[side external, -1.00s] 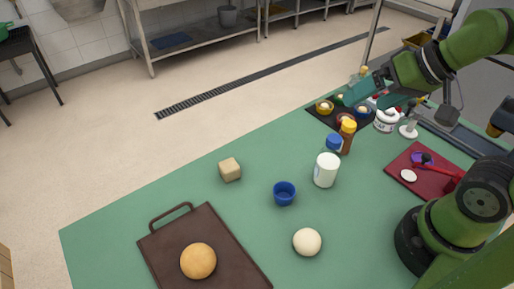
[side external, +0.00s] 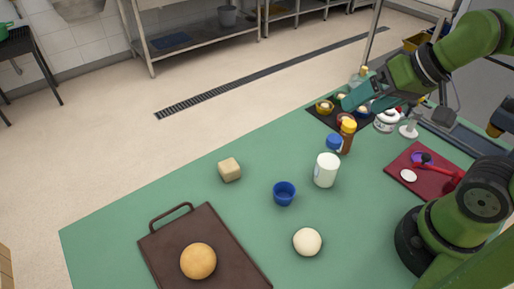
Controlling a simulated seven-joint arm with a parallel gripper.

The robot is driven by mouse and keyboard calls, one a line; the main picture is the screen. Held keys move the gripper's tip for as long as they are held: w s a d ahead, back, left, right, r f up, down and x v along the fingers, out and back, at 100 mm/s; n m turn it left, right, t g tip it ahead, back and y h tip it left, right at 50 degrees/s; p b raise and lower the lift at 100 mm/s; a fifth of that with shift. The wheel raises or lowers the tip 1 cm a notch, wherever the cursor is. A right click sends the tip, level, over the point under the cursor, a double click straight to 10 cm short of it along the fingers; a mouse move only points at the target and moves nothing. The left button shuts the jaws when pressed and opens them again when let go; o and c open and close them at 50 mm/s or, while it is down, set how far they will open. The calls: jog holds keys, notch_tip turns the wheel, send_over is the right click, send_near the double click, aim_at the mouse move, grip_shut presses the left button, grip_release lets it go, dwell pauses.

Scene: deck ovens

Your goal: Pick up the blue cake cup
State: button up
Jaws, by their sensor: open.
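The blue cake cup (side external: 284,194) stands upright on the green table (side external: 130,228), near its middle, and looks empty. My gripper (side external: 358,98) is open and is well away from the cup, above the dark tray at the far right of the table. Its teal fingers partly cover the things on that tray. The exact gap between the fingers and those things cannot be told from this view.
A beige cube (side external: 229,170), pale ball (side external: 307,242), brown tray (side external: 222,245) with a bun (side external: 198,261) and red board (side external: 400,183) lie around.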

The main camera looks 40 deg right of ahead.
jog(key=w+a+f+n+g+h, duration=0.1)
jog(key=w+a+f+n+g, duration=0.25)
jog(key=a, duration=0.35)
jog(key=w+a+f+n+g+h, duration=0.1)
jog(key=w+a+f+n+g, duration=0.3)
jog(key=a, duration=0.3)
jog(key=m, duration=0.2)
send_over(284, 190)
jog(key=a, duration=0.2)
jog(key=shift+n+g, duration=0.25)
jog(key=shift+g, duration=0.1)
jog(key=f, duration=0.6)
jog(key=s+f, duration=0.1)
jog(key=f, duration=0.2)
jog(key=shift+d+f, duration=0.1)
jog(key=shift+f, duration=0.2)
jog(key=shift+s+d+f, duration=0.1)
jog(key=shift+d+f, duration=0.05)
jog(key=shift+f, duration=1.45)
jog(key=shift+s+d+f, duration=0.1)
jog(key=shift+f, duration=1.45)
